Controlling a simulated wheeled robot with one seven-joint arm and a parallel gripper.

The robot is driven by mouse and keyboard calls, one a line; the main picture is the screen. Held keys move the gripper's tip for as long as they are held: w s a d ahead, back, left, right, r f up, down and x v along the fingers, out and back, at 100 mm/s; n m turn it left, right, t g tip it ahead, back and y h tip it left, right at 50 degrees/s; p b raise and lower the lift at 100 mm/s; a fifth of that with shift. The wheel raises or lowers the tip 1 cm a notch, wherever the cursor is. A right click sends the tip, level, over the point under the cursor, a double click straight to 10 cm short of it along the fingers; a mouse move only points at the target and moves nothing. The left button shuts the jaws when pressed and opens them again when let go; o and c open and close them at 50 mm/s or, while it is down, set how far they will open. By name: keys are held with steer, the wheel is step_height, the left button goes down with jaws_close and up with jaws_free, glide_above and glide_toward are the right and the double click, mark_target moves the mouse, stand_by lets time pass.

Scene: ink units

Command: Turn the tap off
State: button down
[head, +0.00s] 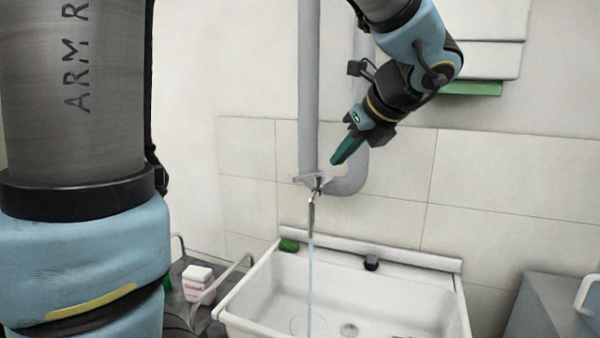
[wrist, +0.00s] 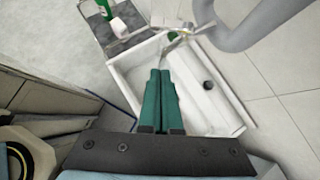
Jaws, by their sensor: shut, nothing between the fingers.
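The tap (head: 314,186) is a small metal fitting on the wall by a grey vertical pipe, above the sink. A thin stream of water (head: 310,270) runs from its spout down into the white sink (head: 270,285). My gripper (head: 335,161) is up and to the right of the tap, its green fingers pointing down and left, apart from it in the head view. In the wrist view my gripper (wrist: 159,74) has its two green fingers together with nothing between them. The tap (wrist: 184,34) shows just beyond the fingertips, to the right.
A grey curved pipe (head: 352,178) runs close beside the tap, below my gripper. A white box (head: 197,277) stands left of the sink. A grey cabinet (head: 550,305) stands at right.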

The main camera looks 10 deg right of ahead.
mark_target(310, 174)
steer(key=shift+w, duration=0.1)
stand_by(0.3)
steer(key=p+x, duration=0.1)
steer(key=x, duration=0.2)
steer(key=w+r+p+x, duration=0.1)
steer(key=x, duration=0.3)
steer(key=p+x, duration=0.1)
steer(key=x, duration=0.3)
steer(key=shift+w+a+r, duration=0.1)
steer(key=shift+w+a, duration=0.2)
steer(key=shift+a, duration=0.15)
steer(key=shift+w+a, duration=0.25)
steer(key=shift+w, duration=0.35)
